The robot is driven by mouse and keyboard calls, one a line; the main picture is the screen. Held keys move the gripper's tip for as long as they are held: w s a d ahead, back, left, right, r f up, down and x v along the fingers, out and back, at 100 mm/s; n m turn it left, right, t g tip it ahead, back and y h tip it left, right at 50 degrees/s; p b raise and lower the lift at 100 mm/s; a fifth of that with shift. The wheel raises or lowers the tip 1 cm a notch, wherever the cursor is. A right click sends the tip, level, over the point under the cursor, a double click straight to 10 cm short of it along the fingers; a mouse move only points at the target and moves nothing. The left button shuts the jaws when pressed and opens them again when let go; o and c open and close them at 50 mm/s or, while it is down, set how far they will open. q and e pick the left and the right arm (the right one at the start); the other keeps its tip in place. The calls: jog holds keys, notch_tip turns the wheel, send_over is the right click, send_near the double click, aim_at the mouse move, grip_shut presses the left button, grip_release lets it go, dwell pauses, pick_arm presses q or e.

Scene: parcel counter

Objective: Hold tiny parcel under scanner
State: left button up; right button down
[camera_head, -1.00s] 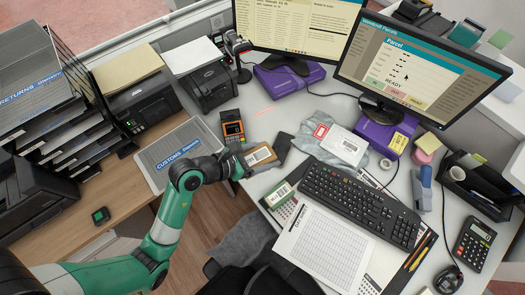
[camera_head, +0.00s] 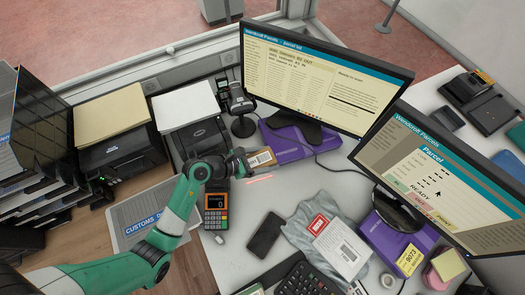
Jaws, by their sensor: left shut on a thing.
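The tiny parcel (camera_head: 262,159) is a small brown box with a white label facing up. My left gripper (camera_head: 244,162) is shut on it and comes in from the left. The scanner (camera_head: 238,104) is a dark hand scanner on a stand, just behind the parcel in the picture. The parcel is apart from the scanner, on its near side. A thin red light line (camera_head: 262,179) shows on the counter just below the parcel in the picture. My right gripper is not in view.
A card terminal (camera_head: 216,212) and a dark phone (camera_head: 265,235) lie nearer. A grey mailer with a white label (camera_head: 342,248) is at the right. Printers (camera_head: 195,130) stand left, and a purple box (camera_head: 290,142) under the monitor (camera_head: 320,75) is close on the right.

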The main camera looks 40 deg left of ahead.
pick_arm(q)
jog(key=shift+y, duration=0.3)
jog(key=f+b, duration=0.1)
jog(key=f, duration=0.2)
jog(key=s+f+b, duration=0.1)
jog(key=f, duration=0.2)
jog(key=a+f+b, duration=0.1)
jog(key=f, duration=0.3)
jog(key=shift+s, duration=0.15)
jog(key=shift+a+f+n+b, duration=0.1)
jog(key=shift+f+n+b, duration=0.2)
jog(key=shift+f, duration=0.15)
jog(key=shift+w+a+f+b, duration=0.1)
jog(key=shift+w+a+b, duration=0.35)
jog(key=shift+a+b, duration=0.1)
